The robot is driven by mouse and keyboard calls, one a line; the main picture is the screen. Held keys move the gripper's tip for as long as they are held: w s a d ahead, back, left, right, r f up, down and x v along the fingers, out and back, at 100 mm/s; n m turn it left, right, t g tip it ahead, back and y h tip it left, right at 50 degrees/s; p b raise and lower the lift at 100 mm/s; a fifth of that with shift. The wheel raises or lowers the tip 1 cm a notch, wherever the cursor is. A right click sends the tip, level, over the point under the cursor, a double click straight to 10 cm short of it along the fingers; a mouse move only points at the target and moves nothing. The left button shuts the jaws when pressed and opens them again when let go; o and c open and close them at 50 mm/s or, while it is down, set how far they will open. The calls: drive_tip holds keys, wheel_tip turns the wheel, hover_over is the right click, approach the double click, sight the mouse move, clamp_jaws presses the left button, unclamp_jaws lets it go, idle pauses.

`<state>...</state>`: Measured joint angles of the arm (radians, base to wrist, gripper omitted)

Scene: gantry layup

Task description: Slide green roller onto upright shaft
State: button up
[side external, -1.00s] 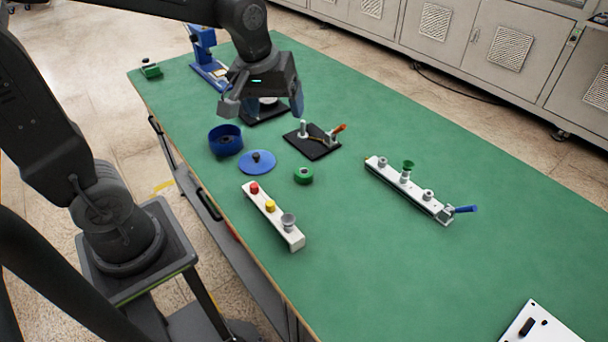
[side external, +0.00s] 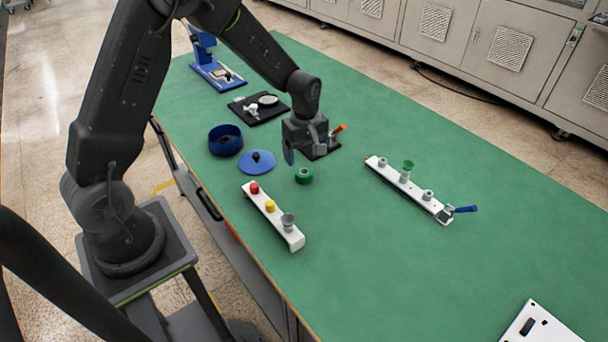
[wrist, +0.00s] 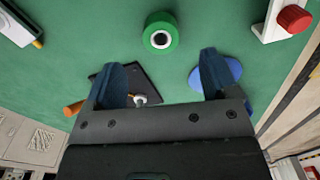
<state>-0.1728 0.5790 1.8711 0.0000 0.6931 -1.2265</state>
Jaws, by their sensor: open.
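The green roller (side external: 304,176) lies flat on the green table, its pale-rimmed hole facing up. It also shows in the wrist view (wrist: 151,41). My gripper (side external: 304,151) is open and empty, just behind the roller and above the table. In the wrist view the roller is beyond my fingertips (wrist: 165,68), apart from them. A black base plate (wrist: 150,82) with a silver upright post (wrist: 140,99) shows past my left finger. In the side view my gripper hides the post and most of the plate; its orange handle (side external: 340,128) shows.
A blue disc with a black knob (side external: 257,162) and a blue bowl (side external: 225,140) lie left of the roller. A white strip with red and yellow knobs (side external: 274,216) is in front. Another white strip (side external: 408,190) stands right. The table between the strips is clear.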

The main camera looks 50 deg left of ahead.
sight(304, 171)
drive_tip(key=f, duration=0.7)
drive_tip(key=shift+a+f, duration=0.2)
drive_tip(key=shift+a, duration=0.05)
drive_tip(key=c, duration=1)
drive_tip(key=shift+r, duration=0.15)
